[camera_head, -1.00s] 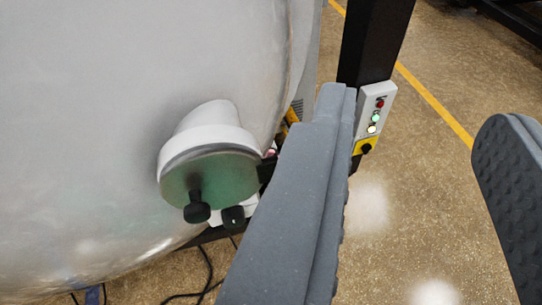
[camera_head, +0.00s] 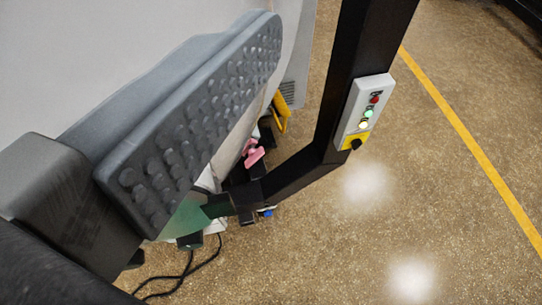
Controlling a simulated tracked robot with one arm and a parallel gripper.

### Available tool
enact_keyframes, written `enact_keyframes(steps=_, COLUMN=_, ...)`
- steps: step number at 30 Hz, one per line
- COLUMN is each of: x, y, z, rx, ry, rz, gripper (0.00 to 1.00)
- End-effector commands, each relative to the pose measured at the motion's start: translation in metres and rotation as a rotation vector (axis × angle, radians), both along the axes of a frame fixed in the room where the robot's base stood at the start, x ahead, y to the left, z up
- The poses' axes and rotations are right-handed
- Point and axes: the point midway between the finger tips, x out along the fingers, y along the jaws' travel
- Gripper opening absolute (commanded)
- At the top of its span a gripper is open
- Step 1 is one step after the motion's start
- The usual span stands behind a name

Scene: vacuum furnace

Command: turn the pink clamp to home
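The pink clamp (camera_head: 254,154) is small and sits low by the furnace's edge, left of the black post. Dark fittings surround it, and its exact angle is hard to read. My gripper (camera_head: 205,115) shows one grey finger, its studded inner pad facing right with nothing against it. The other finger is out of the picture. The visible finger is in the left half, with the clamp just right of its pad in the picture. The finger hides much of the furnace (camera_head: 110,50) and most of the green round port cover (camera_head: 188,218).
A black post (camera_head: 350,70) with a slanting black arm stands right of the clamp. It carries a control box (camera_head: 366,108) with lit lamps and a yellow-backed knob. Black cables (camera_head: 190,270) lie below. The floor at right is clear, with a yellow line (camera_head: 460,125).

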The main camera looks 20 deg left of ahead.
Motion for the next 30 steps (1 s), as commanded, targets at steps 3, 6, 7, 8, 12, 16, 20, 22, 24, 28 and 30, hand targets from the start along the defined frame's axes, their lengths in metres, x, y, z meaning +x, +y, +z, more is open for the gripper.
enact_keyframes(steps=3, x=0.050, y=-0.007, z=-0.041, rx=-0.092, ry=-0.001, rz=0.004, gripper=1.00)
enact_keyframes(steps=6, x=0.094, y=-0.007, z=-0.077, rx=-0.188, ry=-0.020, rz=0.018, gripper=1.00)
enact_keyframes(steps=7, x=0.107, y=-0.007, z=-0.090, rx=-0.216, ry=-0.023, rz=0.024, gripper=1.00)
enact_keyframes(steps=8, x=0.119, y=-0.006, z=-0.102, rx=-0.246, ry=-0.029, rz=0.031, gripper=1.00)
enact_keyframes(steps=12, x=0.169, y=0.001, z=-0.163, rx=-0.375, ry=-0.052, rz=0.076, gripper=1.00)
enact_keyframes(steps=16, x=0.207, y=0.011, z=-0.224, rx=-0.485, ry=-0.081, rz=0.132, gripper=1.00)
enact_keyframes(steps=20, x=0.237, y=0.025, z=-0.292, rx=-0.582, ry=-0.108, rz=0.204, gripper=1.00)
enact_keyframes(steps=22, x=0.248, y=0.034, z=-0.329, rx=-0.626, ry=-0.127, rz=0.246, gripper=1.00)
enact_keyframes(steps=24, x=0.257, y=0.044, z=-0.367, rx=-0.665, ry=-0.147, rz=0.289, gripper=1.00)
enact_keyframes(steps=28, x=0.265, y=0.065, z=-0.437, rx=-0.725, ry=-0.191, rz=0.377, gripper=1.00)
enact_keyframes(steps=30, x=0.264, y=0.077, z=-0.477, rx=-0.746, ry=-0.216, rz=0.424, gripper=1.00)
